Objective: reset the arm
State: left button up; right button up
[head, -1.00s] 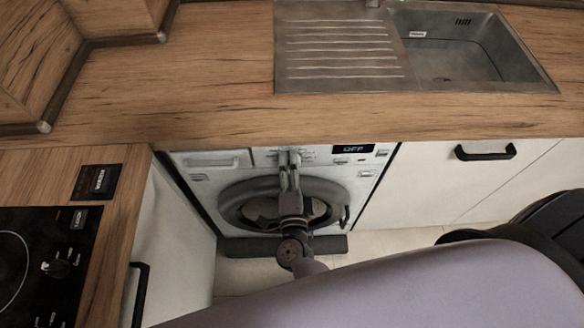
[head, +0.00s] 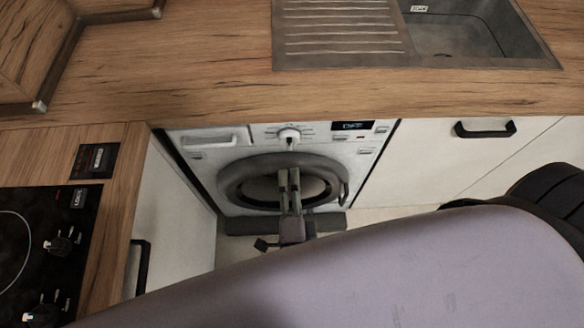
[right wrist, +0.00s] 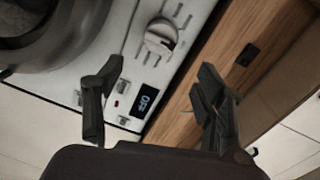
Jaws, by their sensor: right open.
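My right gripper (head: 288,172) is in front of the washing machine's round door (head: 235,188), below the control knob (head: 289,136) and apart from it. In the right wrist view its two dark fingers are spread with nothing between them, so the gripper (right wrist: 160,82) is open and empty. The white washing machine (head: 210,165) shows its knob, a small dark display and a closed-looking door. In the right wrist view the knob (right wrist: 161,38) lies beyond the fingers, and the display (right wrist: 144,101) appears to read OFF. My left gripper is not in view.
A wooden counter (head: 190,85) overhangs the machine, with a metal sink (head: 340,35) above. A black cooktop (head: 30,240) is at lower left. White cabinets with black handles (head: 485,129) flank the machine. My large arm link fills the lower right.

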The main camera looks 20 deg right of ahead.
jog(key=shift+s+a, duration=0.1)
jog(key=shift+s, duration=0.25)
dwell(0.3)
